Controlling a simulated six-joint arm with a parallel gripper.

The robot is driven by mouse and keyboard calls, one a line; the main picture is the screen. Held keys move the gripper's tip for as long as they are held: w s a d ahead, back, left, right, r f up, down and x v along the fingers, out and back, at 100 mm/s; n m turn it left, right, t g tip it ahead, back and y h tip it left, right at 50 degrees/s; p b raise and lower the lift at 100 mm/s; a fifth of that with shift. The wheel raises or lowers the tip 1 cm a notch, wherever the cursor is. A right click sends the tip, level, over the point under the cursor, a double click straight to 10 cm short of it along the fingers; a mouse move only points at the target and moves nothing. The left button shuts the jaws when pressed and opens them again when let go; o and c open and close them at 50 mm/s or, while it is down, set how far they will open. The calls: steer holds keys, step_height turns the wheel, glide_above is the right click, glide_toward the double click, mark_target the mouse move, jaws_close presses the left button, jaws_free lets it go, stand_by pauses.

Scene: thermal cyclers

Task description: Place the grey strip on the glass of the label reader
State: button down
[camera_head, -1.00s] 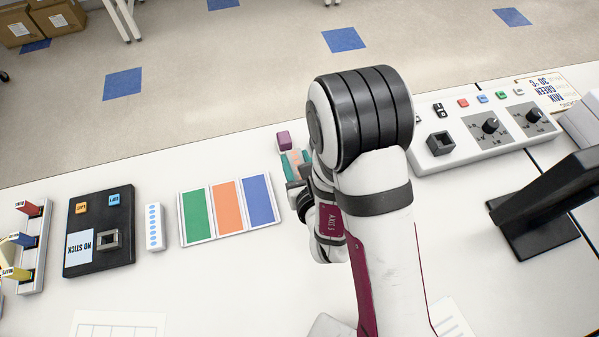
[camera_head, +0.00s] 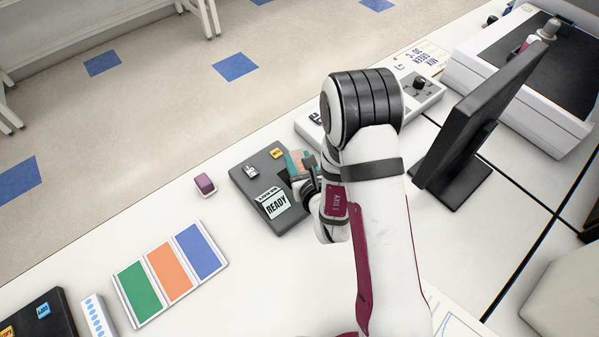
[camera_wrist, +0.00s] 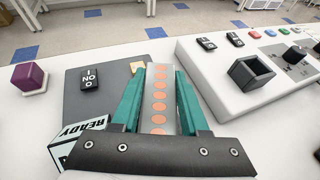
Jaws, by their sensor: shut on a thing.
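My gripper (camera_wrist: 161,75) is shut on the grey strip (camera_wrist: 159,98), which has a row of orange dots, between its teal fingers. In the head view my gripper (camera_head: 298,163) is over the right part of a dark box (camera_head: 245,178) with a screen reading READY (camera_head: 275,204). The dark box (camera_wrist: 85,110) also lies below and left of the fingers in the wrist view. It may be the label reader; I cannot make out its glass, and my gripper hides part of its top. I cannot tell whether the strip touches the box.
A control panel with knobs (camera_wrist: 260,85) and a raised black square socket (camera_wrist: 250,73) stands right of my gripper. A purple block (camera_head: 205,184) is left of the dark box. A green, orange and blue card (camera_head: 170,273) lies nearer. A black monitor (camera_head: 480,120) stands at right.

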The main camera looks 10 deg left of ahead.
mark_target(299, 170)
step_height(299, 170, down, 3)
steer(key=shift+f, duration=0.2)
steer(key=shift+f, duration=0.1)
steer(key=shift+c, duration=2.1)
jaws_free()
